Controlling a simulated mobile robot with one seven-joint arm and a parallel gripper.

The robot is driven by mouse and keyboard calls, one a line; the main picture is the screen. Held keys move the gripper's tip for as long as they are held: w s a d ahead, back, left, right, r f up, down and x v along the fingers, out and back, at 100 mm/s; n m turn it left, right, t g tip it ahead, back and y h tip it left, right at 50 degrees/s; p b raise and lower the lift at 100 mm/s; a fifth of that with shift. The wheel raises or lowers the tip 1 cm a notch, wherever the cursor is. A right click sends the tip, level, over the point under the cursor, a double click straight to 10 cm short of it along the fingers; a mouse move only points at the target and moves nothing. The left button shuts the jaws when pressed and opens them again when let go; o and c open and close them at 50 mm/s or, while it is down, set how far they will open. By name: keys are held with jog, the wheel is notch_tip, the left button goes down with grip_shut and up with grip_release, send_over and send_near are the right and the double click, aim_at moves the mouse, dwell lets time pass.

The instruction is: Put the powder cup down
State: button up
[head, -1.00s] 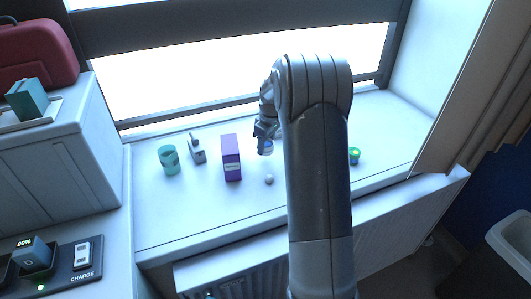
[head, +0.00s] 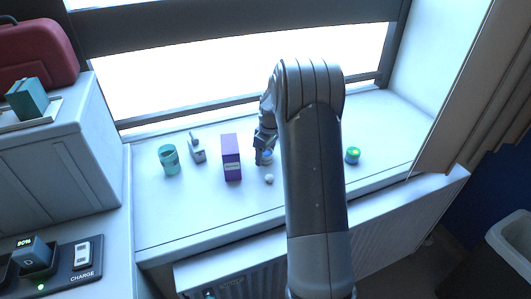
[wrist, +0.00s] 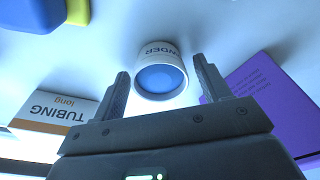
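The powder cup (wrist: 160,72) is a small white cup with a dark-lettered label and a blue round face. In the wrist view it sits between the two fingers of my gripper (wrist: 164,88), with a visible gap on each side. My gripper is open. In the head view my gripper (head: 264,158) is low over the window sill (head: 215,205), just right of the purple box. Only a bit of the cup (head: 268,157) shows there beside the fingers; my arm and gripper hide the rest. Whether its base touches the sill is hard to tell.
The purple box (head: 231,158) stands close left of my gripper. A small white ball (head: 269,179) lies in front. A teal cup (head: 169,160) and a grey item (head: 198,152) are farther left, a blue-green jar (head: 352,156) right. A tubing box (wrist: 55,112) is nearby.

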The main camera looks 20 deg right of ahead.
notch_tip(320, 180, up, 11)
jog(key=s, duration=0.1)
jog(key=s+a+r+m, duration=0.1)
jog(key=s+a+r, duration=0.3)
jog(key=s+r, duration=0.35)
jog(key=s+a+r+m+t, duration=0.2)
jog(key=s+a+r, duration=0.4)
jog(key=s, duration=0.4)
jog(key=s+a+f+m+t, duration=0.1)
jog(key=s+a+m, duration=0.1)
jog(key=s, duration=0.7)
jog(key=s+a+f+m+t, duration=0.1)
jog(key=s+a+m, duration=0.1)
jog(key=s, duration=0.7)
jog(key=shift+s+a+f+h, duration=0.2)
jog(key=shift+s+a+h, duration=0.1)
jog(key=shift+h, duration=0.1)
